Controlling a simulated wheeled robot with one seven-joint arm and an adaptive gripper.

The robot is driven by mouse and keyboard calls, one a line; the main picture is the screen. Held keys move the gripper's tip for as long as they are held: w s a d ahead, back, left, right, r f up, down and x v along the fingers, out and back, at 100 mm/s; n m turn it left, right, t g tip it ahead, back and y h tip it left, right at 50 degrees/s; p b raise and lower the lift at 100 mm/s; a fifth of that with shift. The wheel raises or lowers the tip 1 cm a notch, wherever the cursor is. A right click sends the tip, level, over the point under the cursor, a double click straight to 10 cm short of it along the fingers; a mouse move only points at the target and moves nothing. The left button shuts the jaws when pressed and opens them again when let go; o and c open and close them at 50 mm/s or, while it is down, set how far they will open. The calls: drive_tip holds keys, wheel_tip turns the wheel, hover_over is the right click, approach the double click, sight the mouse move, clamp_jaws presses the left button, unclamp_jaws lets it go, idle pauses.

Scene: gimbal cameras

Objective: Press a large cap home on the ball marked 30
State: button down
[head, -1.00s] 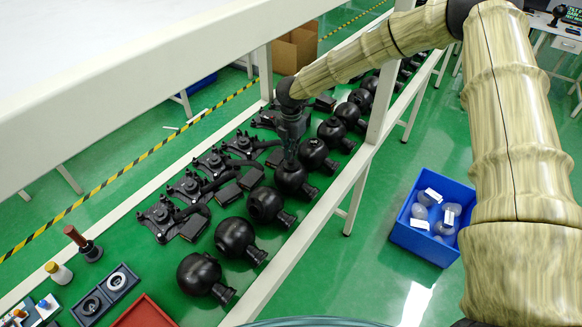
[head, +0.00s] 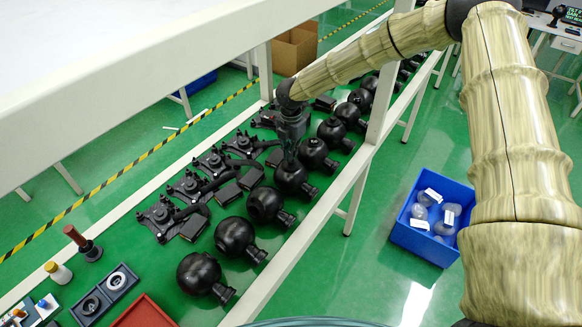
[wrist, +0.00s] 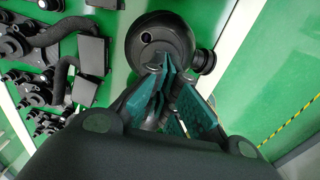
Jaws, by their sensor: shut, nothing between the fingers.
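A row of black balls with side necks lies along the green bench; no number is legible on any of them. My gripper (head: 290,160) points down onto the top of one ball (head: 291,180) in the middle of the row. In the wrist view the fingertips (wrist: 170,65) are together, with nothing seen between them, at the top of that ball (wrist: 135,45). A round dark cap-like piece (wrist: 152,58) shows on the ball at the fingertips, partly hidden by them; I cannot tell how it is seated. Ring-shaped parts (head: 117,281) lie in a dark two-part tray at lower left.
Black bracket assemblies (head: 163,217) with hoses stand beside the balls. A white rail and post (head: 382,95) run close to my arm. A red tray (head: 145,312), a brown-handled tool (head: 75,236) and small bottles are at lower left. A blue bin (head: 432,219) stands on the floor.

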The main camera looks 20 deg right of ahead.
drive_tip(key=shift+f, duration=0.8)
idle(0.7)
drive_tip(key=shift+r+p, duration=1.85)
drive_tip(key=shift+r, duration=1.7)
